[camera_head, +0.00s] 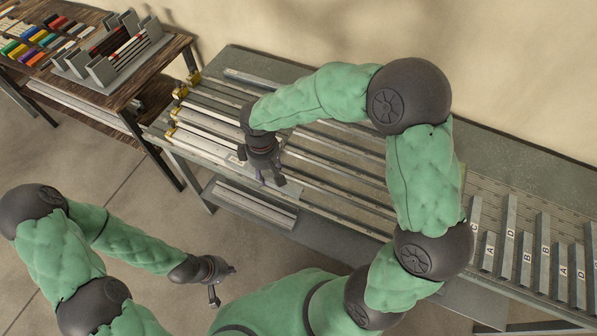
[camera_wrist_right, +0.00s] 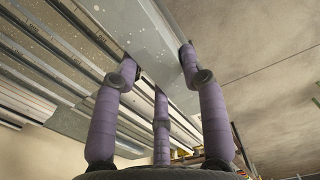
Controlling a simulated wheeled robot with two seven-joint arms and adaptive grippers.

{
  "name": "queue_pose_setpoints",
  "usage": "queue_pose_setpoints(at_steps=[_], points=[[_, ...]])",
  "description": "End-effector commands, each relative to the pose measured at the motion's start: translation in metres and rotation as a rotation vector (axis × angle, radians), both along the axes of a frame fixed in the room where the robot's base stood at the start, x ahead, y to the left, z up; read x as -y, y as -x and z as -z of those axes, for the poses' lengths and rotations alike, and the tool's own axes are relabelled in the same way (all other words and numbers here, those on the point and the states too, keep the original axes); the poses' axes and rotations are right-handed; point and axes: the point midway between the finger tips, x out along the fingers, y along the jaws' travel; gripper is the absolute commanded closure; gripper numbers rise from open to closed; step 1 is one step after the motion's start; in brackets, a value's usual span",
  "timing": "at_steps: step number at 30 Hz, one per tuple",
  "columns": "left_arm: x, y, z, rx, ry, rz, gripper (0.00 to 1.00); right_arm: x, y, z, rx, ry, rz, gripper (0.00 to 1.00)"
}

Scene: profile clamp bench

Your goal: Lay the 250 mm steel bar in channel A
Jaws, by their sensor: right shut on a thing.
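My right gripper (camera_head: 267,178) is over the front left part of the channel bench and points down. In the right wrist view its purple fingers (camera_wrist_right: 165,90) are shut on a smooth grey metal bar (camera_wrist_right: 152,38). I take this for the steel bar; its length cannot be judged, and it is mostly hidden in the head view. Long parallel channels (camera_head: 330,157) run along the bench; they also show in the wrist view (camera_wrist_right: 52,55). Which is channel A cannot be read. My left gripper (camera_head: 222,283) is open and empty, low over the floor, away from the bench.
Yellow-ended clamps (camera_head: 179,92) stand at the bench's left end. Lettered grey profiles (camera_head: 526,255) stand in a row at its right end. A wooden table (camera_head: 160,57) with a grey rack (camera_head: 103,68) is at far left. More profiles lie on a lower shelf (camera_head: 255,207).

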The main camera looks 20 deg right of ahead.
Motion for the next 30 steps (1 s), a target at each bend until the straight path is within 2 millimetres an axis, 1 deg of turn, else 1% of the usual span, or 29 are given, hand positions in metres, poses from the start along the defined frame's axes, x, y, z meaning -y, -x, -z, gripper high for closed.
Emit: queue_pose_setpoints(at_steps=[1,2,5,16,21,25,30], points=[[0.000,0.001,-0.003,-0.003,0.001,0.001,1.00,-0.002,0.002,-0.005,0.001,-0.001,-0.026,1.00],[0.000,0.002,-0.003,-0.003,0.001,0.001,1.00,-0.001,0.003,-0.005,0.000,0.000,-0.037,1.00],[0.000,0.002,0.000,-0.005,0.001,0.001,1.00,0.010,0.007,0.001,-0.004,0.000,-0.049,1.00],[0.000,0.002,0.009,-0.005,0.001,0.001,1.00,0.085,0.028,0.037,-0.003,-0.001,-0.042,1.00],[0.000,0.002,0.017,-0.005,0.001,0.001,1.00,0.107,0.034,0.066,-0.004,0.000,-0.045,1.00],[0.000,0.002,0.019,-0.005,0.001,0.001,1.00,0.118,0.037,0.080,-0.003,-0.001,-0.047,1.00],[0.000,0.002,0.020,-0.005,0.001,0.001,1.00,0.124,0.039,0.086,-0.002,0.000,-0.049,1.00]])
